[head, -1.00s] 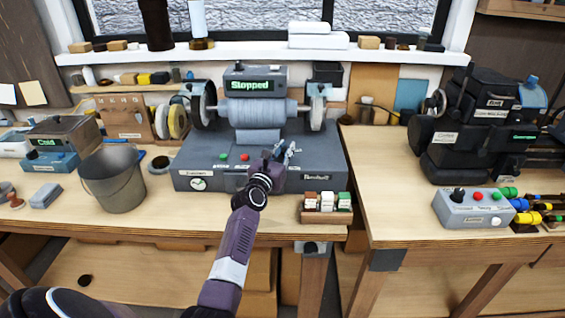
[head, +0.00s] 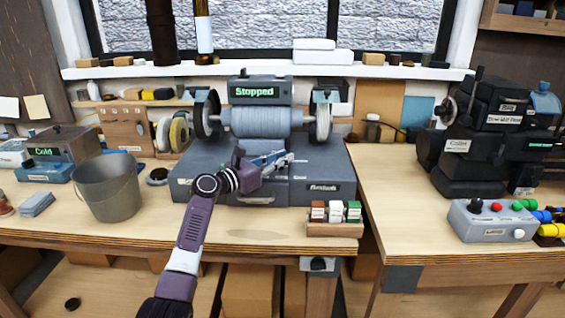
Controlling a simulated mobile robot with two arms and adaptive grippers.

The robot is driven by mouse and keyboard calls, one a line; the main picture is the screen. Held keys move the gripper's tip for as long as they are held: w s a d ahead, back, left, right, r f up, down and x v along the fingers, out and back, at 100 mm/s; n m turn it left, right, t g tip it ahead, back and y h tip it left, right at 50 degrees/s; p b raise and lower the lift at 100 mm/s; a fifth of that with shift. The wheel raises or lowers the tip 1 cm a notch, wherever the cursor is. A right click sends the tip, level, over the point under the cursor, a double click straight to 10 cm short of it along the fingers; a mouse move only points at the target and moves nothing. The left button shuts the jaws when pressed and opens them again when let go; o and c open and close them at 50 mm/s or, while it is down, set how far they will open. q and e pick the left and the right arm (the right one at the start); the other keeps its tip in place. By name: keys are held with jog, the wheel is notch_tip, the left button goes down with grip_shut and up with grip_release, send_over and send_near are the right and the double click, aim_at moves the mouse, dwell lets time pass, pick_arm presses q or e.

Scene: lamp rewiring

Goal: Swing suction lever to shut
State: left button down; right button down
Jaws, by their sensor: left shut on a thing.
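The bench grinder (head: 262,124) stands on a wide dark grey base (head: 325,170), and its display reads "Stopped". My left gripper (head: 277,161) is at the front of this base, left of its middle, with its fingers pointing right. It is shut on the suction lever, which is mostly hidden behind the fingers, so its exact angle cannot be told. My wrist also covers the gauge and buttons on the base's left part. My right gripper is not in view.
A small rack of brushes or blocks (head: 335,229) sits at the bench edge, right of my gripper. A grey bucket (head: 109,186) stands to the left. A grey control box (head: 490,222) and a dark machine (head: 470,150) are on the right bench. Bare wood lies before the base.

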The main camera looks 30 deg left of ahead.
pick_arm(q)
jog(key=c, duration=1.8)
grip_release()
jog(key=shift+d, duration=0.15)
jog(key=shift+c, duration=0.2)
jog(key=v, duration=1.2)
